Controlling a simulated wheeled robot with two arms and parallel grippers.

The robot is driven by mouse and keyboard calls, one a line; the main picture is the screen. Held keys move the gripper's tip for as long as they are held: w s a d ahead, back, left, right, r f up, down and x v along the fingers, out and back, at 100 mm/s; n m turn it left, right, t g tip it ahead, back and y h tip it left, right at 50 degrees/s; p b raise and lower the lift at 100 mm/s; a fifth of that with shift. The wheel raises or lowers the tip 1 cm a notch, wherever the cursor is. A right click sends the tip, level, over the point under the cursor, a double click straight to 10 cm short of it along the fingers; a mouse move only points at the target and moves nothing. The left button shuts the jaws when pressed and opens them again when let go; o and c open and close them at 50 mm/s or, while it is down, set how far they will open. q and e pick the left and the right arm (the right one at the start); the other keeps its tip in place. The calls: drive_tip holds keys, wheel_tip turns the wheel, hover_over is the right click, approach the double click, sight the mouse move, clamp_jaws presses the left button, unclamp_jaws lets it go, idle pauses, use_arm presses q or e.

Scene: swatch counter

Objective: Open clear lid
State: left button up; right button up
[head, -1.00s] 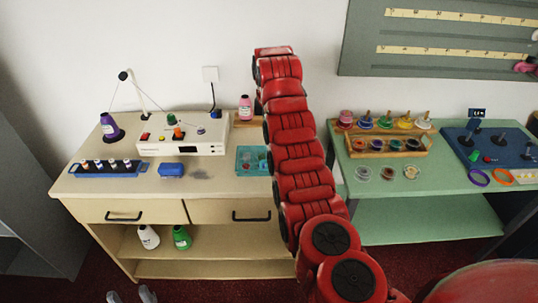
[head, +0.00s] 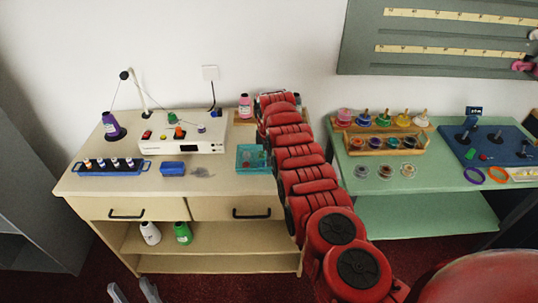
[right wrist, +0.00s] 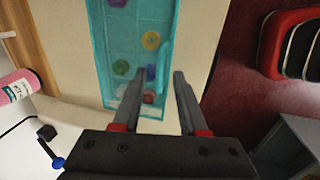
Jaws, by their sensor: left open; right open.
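A teal see-through box with a clear lid (head: 245,152) stands at the right end of the beige counter, partly hidden by my right arm. In the right wrist view, the clear lid (right wrist: 122,22) lies over the box, with several coloured round pieces showing through. A teal bar (right wrist: 164,62) runs along the box's right side. My right gripper (right wrist: 165,76) is open over the box's near right corner, and the bar appears between its fingertips; contact cannot be told. In the head view this gripper is hidden by my arm. My left gripper (head: 133,290) is open and empty at the bottom edge.
A pink bottle (head: 245,106) stands behind the box. A white device (head: 183,140), a blue box (head: 172,169) and a blue rack (head: 108,168) occupy the beige counter. The green table (head: 350,172) on the right holds jars and dishes. The counter's front edge is clear.

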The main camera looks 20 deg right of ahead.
clamp_jaws()
idle(1.4)
